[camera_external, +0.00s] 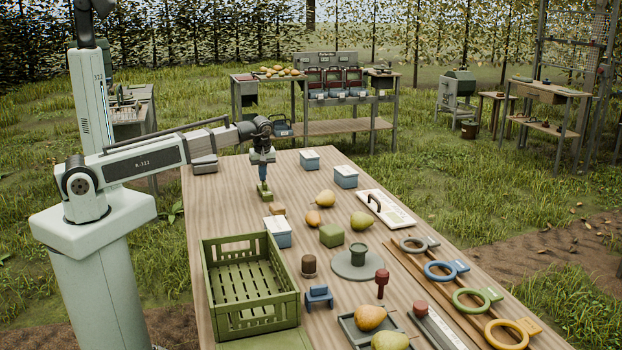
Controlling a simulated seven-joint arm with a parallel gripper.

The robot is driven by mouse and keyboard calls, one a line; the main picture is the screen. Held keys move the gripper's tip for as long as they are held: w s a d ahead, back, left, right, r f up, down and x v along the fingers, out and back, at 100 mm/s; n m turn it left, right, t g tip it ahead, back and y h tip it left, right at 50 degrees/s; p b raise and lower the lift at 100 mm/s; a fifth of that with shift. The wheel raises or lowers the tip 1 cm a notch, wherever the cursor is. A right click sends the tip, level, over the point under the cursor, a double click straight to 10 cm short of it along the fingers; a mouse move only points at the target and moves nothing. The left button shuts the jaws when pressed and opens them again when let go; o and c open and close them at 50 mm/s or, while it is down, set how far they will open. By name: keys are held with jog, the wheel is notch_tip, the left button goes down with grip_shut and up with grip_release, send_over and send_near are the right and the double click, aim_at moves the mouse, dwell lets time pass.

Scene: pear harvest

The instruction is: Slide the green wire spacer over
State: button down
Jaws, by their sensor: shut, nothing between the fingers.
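My gripper (263,178) points down over the far left part of the wooden table, its fingers together. A small green piece (265,195) that looks like the green wire spacer stands on the table right at the fingertips. It has a low base and a narrower upper part. The tips appear to touch it or be just behind it; I cannot tell which. Its finer shape is too small to make out.
A tan block (277,209) lies just in front of the green piece. A white-lidded blue box (277,231) and green crate (205,290) are nearer. Pears (324,200) and a green cube (332,235) lie right. Tabletop left of the green piece is clear.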

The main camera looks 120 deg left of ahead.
aim_at(266, 193)
jog(key=w+d, duration=0.3)
jog(key=d, duration=0.1)
jog(key=shift+w+d+f, duration=0.1)
jog(key=shift+w+f, duration=0.25)
jog(key=shift+w+a+r, duration=0.1)
jog(key=shift+a+r, duration=0.1)
jog(key=shift+r, duration=0.5)
jog(key=w+d, duration=0.8)
jog(key=shift+w+d, duration=0.25)
jog(key=shift+d, duration=0.05)
jog(key=shift+w, duration=0.1)
